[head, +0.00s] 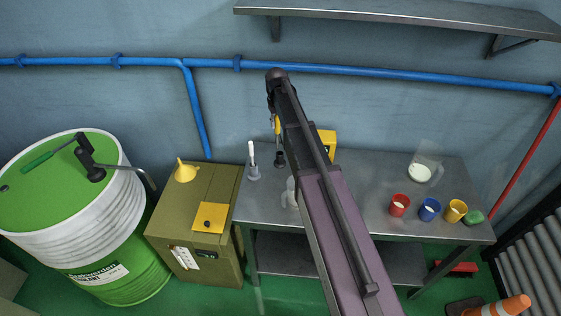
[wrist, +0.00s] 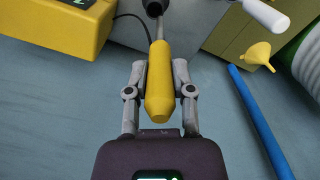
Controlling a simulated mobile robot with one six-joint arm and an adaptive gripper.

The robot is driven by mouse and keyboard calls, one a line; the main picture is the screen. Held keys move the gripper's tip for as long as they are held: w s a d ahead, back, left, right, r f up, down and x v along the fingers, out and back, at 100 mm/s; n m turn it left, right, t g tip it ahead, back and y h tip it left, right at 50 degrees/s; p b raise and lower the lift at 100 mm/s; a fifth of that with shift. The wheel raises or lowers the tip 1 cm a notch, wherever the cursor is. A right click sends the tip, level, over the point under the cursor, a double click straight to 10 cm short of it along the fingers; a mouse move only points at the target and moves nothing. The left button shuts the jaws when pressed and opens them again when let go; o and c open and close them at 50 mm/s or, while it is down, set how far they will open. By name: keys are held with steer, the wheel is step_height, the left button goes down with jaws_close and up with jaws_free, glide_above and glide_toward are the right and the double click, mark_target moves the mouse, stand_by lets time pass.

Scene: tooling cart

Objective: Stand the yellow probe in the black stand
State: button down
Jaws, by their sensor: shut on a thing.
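My gripper (wrist: 159,72) is shut on the yellow probe (wrist: 160,85), with one finger on each side of its handle. In the head view the yellow probe (head: 277,124) hangs about upright below my gripper (head: 274,110), partly hidden by it. Its thin metal shaft points down at the black stand (head: 280,159) on the metal table. In the wrist view the shaft meets the black stand (wrist: 153,8) at the top edge of the picture. I cannot tell whether the tip is inside the stand or just above it.
A yellow box (head: 327,143) with a black cable stands right of the black stand, partly behind my arm. A white-handled tool (head: 252,160) stands upright to the left. A clear jug (head: 290,192) is close in front. Cups (head: 399,205) stand at the right.

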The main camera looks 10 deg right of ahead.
steer(key=shift+d, duration=0.1)
steer(key=shift+d+r+p, duration=0.35)
steer(key=shift+r+p, duration=0.55)
steer(key=shift+f, duration=0.2)
step_height(320, 180, down, 6)
steer(key=b, duration=0.6)
steer(key=shift+f+b, duration=1.9)
steer(key=shift+b, duration=0.15)
steer(key=shift+f, duration=0.1)
steer(key=shift+c, duration=2.4)
jaws_free()
